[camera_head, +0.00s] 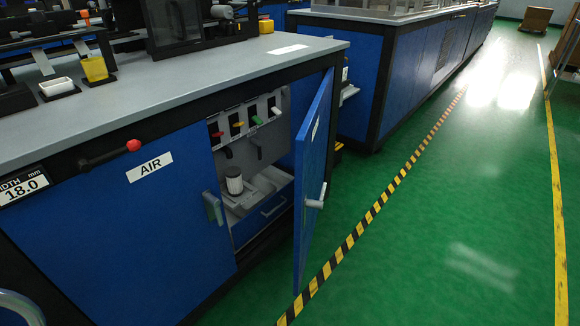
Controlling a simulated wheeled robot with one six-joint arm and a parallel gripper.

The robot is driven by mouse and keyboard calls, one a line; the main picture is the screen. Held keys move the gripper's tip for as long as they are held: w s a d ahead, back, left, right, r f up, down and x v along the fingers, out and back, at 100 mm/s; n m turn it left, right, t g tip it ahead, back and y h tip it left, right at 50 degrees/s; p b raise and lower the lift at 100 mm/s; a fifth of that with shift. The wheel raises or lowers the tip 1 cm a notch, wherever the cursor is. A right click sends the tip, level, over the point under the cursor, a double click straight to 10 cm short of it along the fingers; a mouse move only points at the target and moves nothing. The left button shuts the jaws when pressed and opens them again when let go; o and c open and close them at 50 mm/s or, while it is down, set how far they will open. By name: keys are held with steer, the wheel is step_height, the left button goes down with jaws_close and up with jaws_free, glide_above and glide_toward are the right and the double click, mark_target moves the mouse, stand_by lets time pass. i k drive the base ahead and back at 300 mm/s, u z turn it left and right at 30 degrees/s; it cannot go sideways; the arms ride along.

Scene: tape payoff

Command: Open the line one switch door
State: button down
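A blue cabinet door (309,165) stands swung out from the near bench, hinged at its right side, with a wide gap at the left. A small white label is on its outer face, too oblique to read. A silver lever handle (316,199) sticks out near its free edge. Behind it, the open compartment shows a panel of switches (238,124) with red, yellow and green parts. I cannot tell from lettering whether this is the line one door. My gripper is not in view.
Left of the opening is a blue panel (130,220) with an AIR label and a grey handle (212,208). A red-tipped lever (133,145) projects above it. A white cylinder (234,181) and a drawer sit inside. Green floor (450,200) to the right is clear, with striped tape.

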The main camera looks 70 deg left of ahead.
mark_target(311, 141)
steer(key=u, duration=0.55)
steer(key=k, duration=1.2)
steer(key=u, duration=1.1)
steer(key=i, duration=0.7)
steer(key=z, duration=0.1)
